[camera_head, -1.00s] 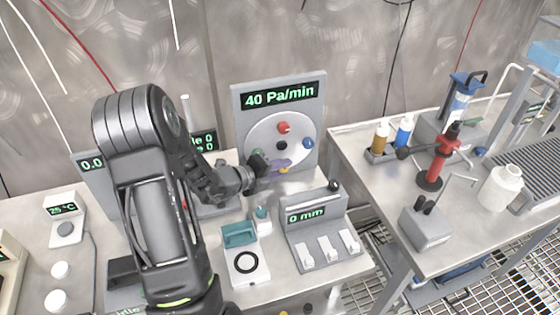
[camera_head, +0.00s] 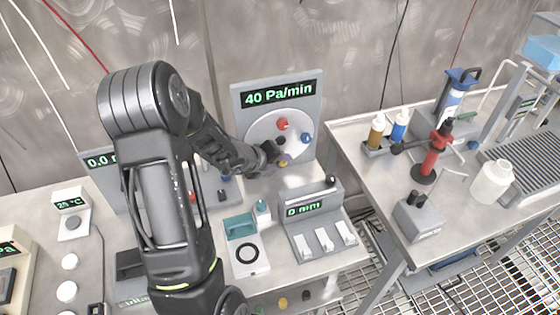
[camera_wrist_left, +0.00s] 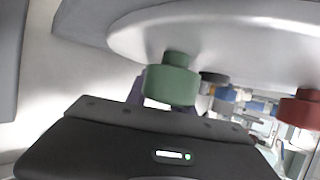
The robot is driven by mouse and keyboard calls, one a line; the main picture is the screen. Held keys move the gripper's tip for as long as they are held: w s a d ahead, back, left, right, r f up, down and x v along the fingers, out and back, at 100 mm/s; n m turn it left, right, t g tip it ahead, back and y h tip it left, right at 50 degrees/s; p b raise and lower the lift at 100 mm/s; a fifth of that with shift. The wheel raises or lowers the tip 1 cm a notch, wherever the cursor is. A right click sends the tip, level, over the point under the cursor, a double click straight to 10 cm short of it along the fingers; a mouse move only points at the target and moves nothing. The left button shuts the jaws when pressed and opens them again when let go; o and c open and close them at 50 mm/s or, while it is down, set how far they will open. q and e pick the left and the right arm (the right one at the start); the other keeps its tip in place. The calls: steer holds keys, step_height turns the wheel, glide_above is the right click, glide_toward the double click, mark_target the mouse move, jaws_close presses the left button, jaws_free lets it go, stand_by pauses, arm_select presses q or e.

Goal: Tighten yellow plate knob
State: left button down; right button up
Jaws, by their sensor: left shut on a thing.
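The plate (camera_head: 262,130) is a pale round disc on a grey upright stand. The yellow knob (camera_head: 284,163) shows in the head view at the disc's lower edge, partly covered by my left gripper (camera_head: 278,156). My left gripper is shut on it; its fingers are mostly hidden there. In the left wrist view, the green knob (camera_wrist_left: 172,82) is close in front of the left gripper (camera_wrist_left: 165,98) and hides the grip and the yellow knob. The red knob (camera_head: 282,124), blue knob (camera_head: 306,138) and dark centre knob (camera_head: 281,140) are uncovered. My right gripper is not in view.
The stand's display (camera_head: 278,93) reads 40 Pa/min. A second table at the right holds bottles and a red tool (camera_head: 432,158). A gap separates the tables.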

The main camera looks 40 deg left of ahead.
arm_select(q)
steer(key=c, duration=1.1)
jaws_free()
steer(key=p+v, duration=0.1)
steer(key=v, duration=0.6)
steer(key=shift+s+r, duration=0.25)
